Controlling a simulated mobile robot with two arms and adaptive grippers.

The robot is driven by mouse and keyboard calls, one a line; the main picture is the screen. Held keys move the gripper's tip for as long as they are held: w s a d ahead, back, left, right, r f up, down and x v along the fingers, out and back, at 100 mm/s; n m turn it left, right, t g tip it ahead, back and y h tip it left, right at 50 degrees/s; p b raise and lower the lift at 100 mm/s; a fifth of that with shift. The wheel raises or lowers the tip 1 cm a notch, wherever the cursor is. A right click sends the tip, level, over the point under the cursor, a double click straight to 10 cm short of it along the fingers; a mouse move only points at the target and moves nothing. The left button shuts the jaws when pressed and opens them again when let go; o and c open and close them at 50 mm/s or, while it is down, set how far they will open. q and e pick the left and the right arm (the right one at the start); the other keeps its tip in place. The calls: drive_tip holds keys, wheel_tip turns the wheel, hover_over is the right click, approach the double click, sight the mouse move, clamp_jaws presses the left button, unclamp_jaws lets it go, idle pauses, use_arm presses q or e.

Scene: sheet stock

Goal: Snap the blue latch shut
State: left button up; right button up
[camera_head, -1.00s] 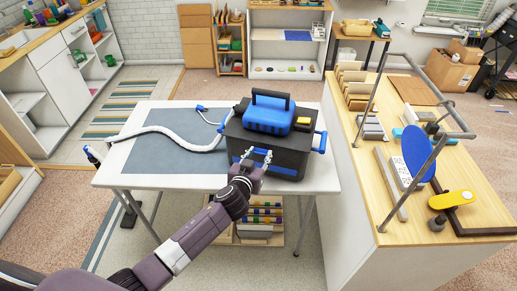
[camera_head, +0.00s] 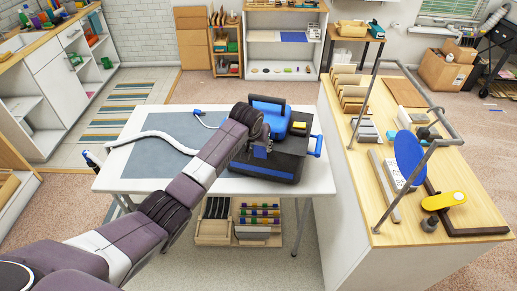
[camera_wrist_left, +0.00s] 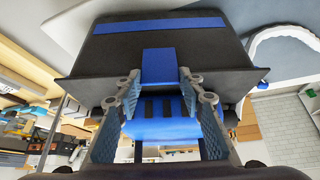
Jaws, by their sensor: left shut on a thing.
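A black box (camera_head: 285,163) with a blue stripe along its lower front stands on the white table. A blue unit with a carry handle (camera_head: 270,103) is on top of it. The blue latch (camera_wrist_left: 158,66) sits on the box front in the left wrist view, where the box appears upside down. My left gripper (camera_wrist_left: 159,84) comes over the box from above, with one finger on each side of the latch, shut on it. In the head view my wrist covers part of the box, and the fingertips are hard to make out. My right gripper is not in view.
A white hose (camera_head: 160,135) lies on the grey mat (camera_head: 170,150) left of the box. Blue side handles (camera_head: 317,146) stick out at the right. A wooden counter (camera_head: 460,215) with a metal frame and a blue disc (camera_head: 409,157) stands close on the right.

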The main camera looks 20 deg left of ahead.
use_arm(q)
drive_tip(key=shift+w+g, duration=0.3)
drive_tip(key=shift+g, duration=0.2)
drive_tip(key=o, duration=1.2)
drive_tip(key=shift+c, duration=0.2)
drive_tip(key=v, duration=1.2)
drive_tip(key=shift+w, duration=0.1)
